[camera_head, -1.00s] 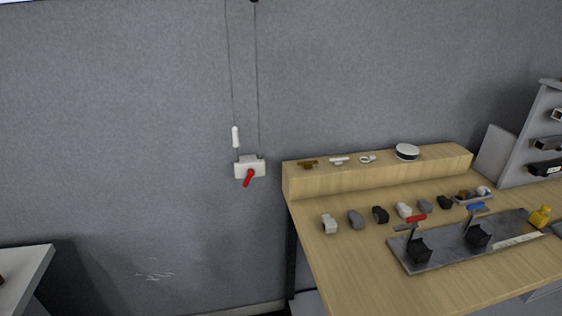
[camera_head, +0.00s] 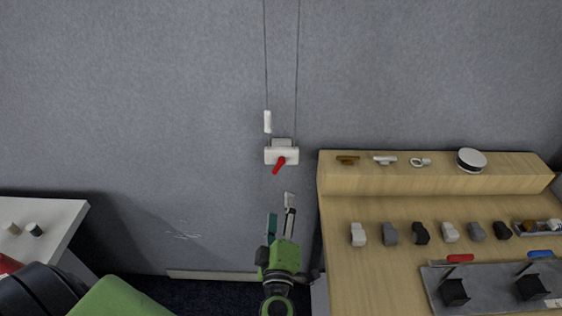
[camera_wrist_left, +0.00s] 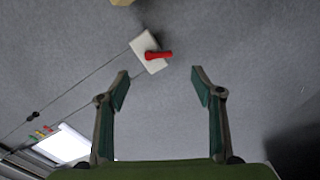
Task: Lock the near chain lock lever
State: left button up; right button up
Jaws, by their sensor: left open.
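The chain lock is a white box (camera_head: 272,156) on the grey wall, with a red lever (camera_head: 279,165) pointing down and slightly left. Two thin chains run up from it, and a white handle (camera_head: 267,121) hangs on the left one. My left gripper (camera_head: 281,208) is below the lock with its fingers pointing up, open and empty, apart from the lever. In the left wrist view the red lever (camera_wrist_left: 158,54) and white box (camera_wrist_left: 144,46) show beyond the gap between the open fingertips (camera_wrist_left: 160,72). My right gripper is not in view.
A wooden table (camera_head: 360,285) stands to the right of my left gripper, with a raised shelf (camera_head: 420,183), several small fittings and a grey plate (camera_head: 488,290). A white table (camera_head: 62,222) stands at left. The wall around the lock is clear.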

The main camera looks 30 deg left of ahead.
pick_arm(q)
jog(key=p, duration=0.1)
send_near(278, 166)
jog(key=f+x, duration=0.1)
jog(key=x, duration=0.7)
jog(key=shift+w+p, duration=0.25)
jog(key=shift+p, duration=0.2)
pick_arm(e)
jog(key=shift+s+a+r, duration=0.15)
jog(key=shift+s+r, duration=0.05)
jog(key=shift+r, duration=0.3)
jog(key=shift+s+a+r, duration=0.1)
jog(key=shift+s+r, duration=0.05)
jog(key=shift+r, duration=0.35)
pick_arm(q)
jog(key=shift+d+f, duration=0.1)
jog(key=shift+d, duration=0.05)
jog(key=shift+n, duration=0.3)
jog(key=c, duration=1.1)
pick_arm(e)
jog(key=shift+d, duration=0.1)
